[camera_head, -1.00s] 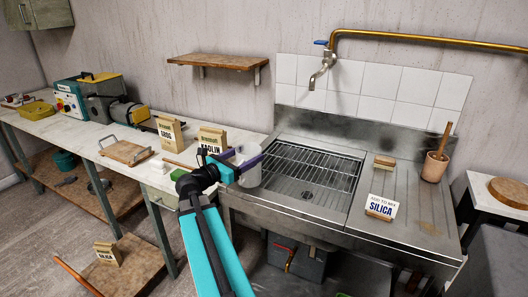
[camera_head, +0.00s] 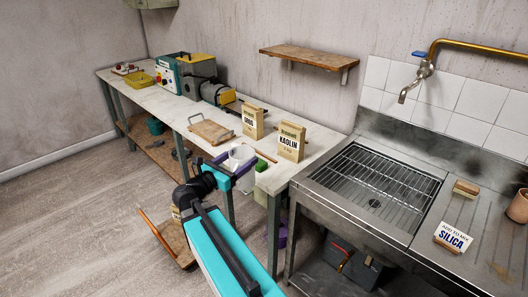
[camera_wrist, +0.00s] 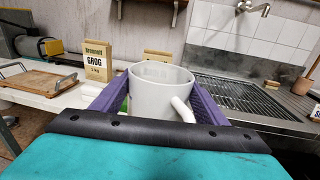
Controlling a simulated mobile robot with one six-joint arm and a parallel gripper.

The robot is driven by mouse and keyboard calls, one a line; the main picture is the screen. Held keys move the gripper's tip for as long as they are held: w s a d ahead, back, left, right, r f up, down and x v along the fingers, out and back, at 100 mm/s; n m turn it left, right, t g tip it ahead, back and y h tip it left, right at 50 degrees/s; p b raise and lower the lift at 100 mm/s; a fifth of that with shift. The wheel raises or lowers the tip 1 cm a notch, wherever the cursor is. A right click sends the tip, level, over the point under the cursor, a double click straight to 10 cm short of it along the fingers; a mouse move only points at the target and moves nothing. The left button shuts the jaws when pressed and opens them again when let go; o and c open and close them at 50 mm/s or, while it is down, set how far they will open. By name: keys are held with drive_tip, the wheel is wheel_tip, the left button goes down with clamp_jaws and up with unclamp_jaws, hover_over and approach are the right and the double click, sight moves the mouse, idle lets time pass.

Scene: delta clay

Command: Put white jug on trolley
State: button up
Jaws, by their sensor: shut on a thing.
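The white jug (camera_head: 243,152) is held in my gripper (camera_head: 236,163) in front of the bench's near edge. In the wrist view the jug (camera_wrist: 150,98) stands upright between the two purple fingers of my gripper (camera_wrist: 155,88), with its handle toward me on the right. The jug's base is hidden there. The trolley (camera_head: 178,246), a low wooden platform with an orange handle, stands on the floor at lower left. A paper bag on it and its right side are mostly hidden behind my arm.
The long bench (camera_head: 170,115) carries a grog bag (camera_head: 253,122), a kaolin bag (camera_head: 291,142), a wooden board (camera_head: 211,131) and machines. A metal sink (camera_head: 375,190) with a rack lies to the right. The floor at left is open.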

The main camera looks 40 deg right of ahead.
drive_tip(key=w+a+n+t+y+p, duration=0.1)
drive_tip(key=a+n+t+p, duration=0.1)
drive_tip(key=a, duration=0.9)
drive_tip(key=w+a+r+n+t+y+p, duration=0.1)
drive_tip(key=w+a+t+p, duration=0.1)
drive_tip(key=a, duration=0.8)
drive_tip(key=w+a+r+n+t+y+p, duration=0.1)
drive_tip(key=w+a+n+t+p, duration=0.1)
drive_tip(key=a, duration=0.9)
drive_tip(key=shift+a+r+n+t+p, duration=0.3)
drive_tip(key=shift+t+p, duration=0.5)
drive_tip(key=shift+p, duration=0.4)
